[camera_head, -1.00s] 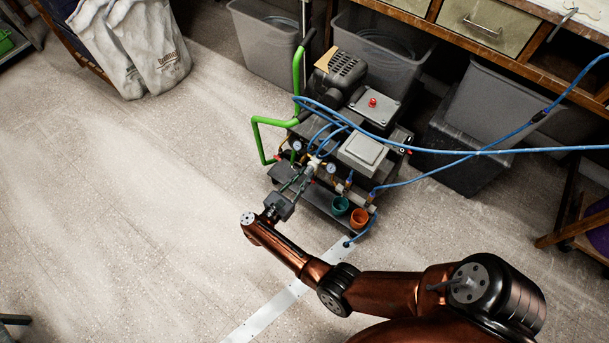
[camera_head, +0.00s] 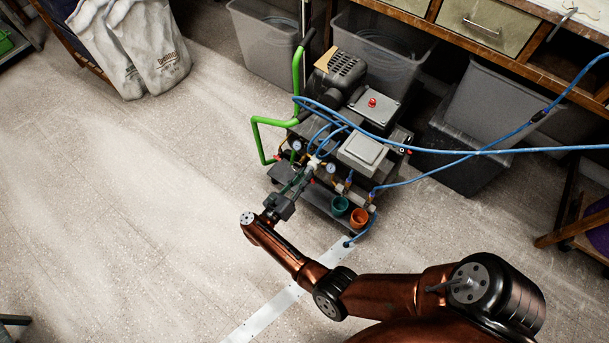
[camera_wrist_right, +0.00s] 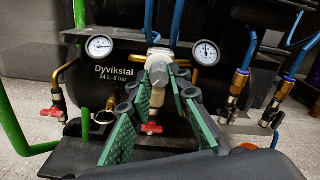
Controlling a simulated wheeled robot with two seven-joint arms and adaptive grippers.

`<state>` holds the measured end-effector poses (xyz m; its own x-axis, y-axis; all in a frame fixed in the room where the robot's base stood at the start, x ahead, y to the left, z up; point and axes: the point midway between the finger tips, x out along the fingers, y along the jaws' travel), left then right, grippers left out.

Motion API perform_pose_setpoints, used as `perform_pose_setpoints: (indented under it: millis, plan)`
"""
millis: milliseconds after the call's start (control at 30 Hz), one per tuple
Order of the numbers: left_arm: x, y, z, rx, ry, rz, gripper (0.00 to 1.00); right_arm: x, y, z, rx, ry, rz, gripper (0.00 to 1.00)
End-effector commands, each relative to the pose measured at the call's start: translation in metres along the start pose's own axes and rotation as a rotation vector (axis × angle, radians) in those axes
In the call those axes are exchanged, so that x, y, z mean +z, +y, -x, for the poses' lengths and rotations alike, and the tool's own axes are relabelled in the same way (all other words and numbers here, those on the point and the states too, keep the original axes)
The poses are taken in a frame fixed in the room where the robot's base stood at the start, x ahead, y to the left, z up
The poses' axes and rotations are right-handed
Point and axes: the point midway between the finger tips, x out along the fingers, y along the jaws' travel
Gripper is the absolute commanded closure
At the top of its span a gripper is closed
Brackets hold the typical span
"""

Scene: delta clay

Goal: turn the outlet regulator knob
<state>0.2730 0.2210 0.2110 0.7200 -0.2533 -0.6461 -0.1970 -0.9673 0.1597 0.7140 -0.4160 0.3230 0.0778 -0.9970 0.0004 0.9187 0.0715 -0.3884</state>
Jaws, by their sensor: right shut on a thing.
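The compressor cart (camera_head: 345,110) stands on the floor with a regulator and gauges at its front. My right gripper (camera_head: 308,174) reaches it from the front left. In the right wrist view the green-padded fingers (camera_wrist_right: 167,76) converge on the light grey regulator knob (camera_wrist_right: 160,58), between two round white gauges (camera_wrist_right: 99,46) and (camera_wrist_right: 206,53). The fingers are shut on this knob and partly cover it. A red valve handle (camera_wrist_right: 151,127) shows lower down between the fingers, apart from the pads. My left gripper is out of view.
Blue hoses (camera_head: 450,152) run from the cart to the right. A green handle frame (camera_head: 257,135) rises at its left. Brass fittings with blue hoses (camera_wrist_right: 240,80) sit right of the fingers. Grey bins (camera_head: 262,45) stand behind. Floor to the left is clear.

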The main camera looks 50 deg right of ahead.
Motion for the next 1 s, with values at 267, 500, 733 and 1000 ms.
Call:
perform_pose_setpoints:
  millis: [267,500,733,1000]
  plan:
    - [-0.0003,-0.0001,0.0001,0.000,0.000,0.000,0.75,0.0004,0.0003,0.0009,0.002,0.001,0.261,1.00]
    - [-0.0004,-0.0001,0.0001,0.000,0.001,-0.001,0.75,0.0013,0.0003,0.0014,0.003,0.000,0.488,1.00]
    - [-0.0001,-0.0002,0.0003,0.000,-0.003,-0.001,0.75,0.0015,0.0003,0.0014,0.004,-0.001,0.708,1.00]
    - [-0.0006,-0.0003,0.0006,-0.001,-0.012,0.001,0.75,0.0021,0.0002,0.0015,0.004,-0.001,0.963,1.00]
